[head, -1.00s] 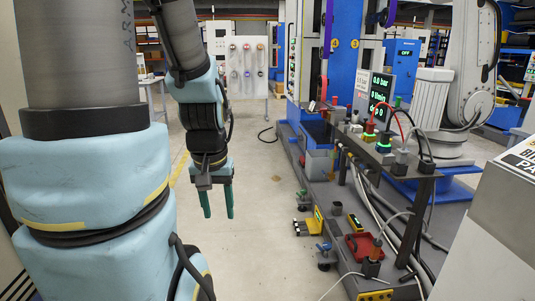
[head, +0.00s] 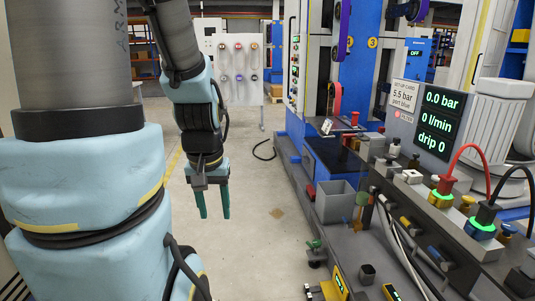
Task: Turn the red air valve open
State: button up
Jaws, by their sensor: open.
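My gripper (head: 214,212) hangs down left of centre in the head view, its two green fingers apart and empty. It is over open floor, well left of the fixture bench (head: 378,170). A red fitting (head: 445,185) with a red hose stands on a green-lit base on the bench. Small valve-like handles sit along the bench front, one yellow (head: 408,222) and one blue (head: 437,253). A small reddish part shows farther back on that front. I cannot tell which red part is the air valve. The display (head: 438,120) reads 0.0 bar, 0 l/min, drip 0.
A card (head: 404,98) reads 5.5 bar, port blue. A grey bin (head: 337,203) stands beside the bench. Yellow devices (head: 335,287) and a green-handled part (head: 314,246) lie low at the front. Cables hang below the bench front.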

aim_at(343, 135)
jog(key=i, duration=2)
jog(key=i+z, duration=0.25)
jog(key=i, duration=0.2)
jog(key=i+j+z, duration=0.25)
jog(key=i, duration=0.2)
jog(key=i+j+z, duration=0.25)
jog(key=i, duration=0.2)
jog(key=i+j+z, duration=0.25)
jog(key=i+j, duration=0.05)
jog(key=i, duration=0.1)
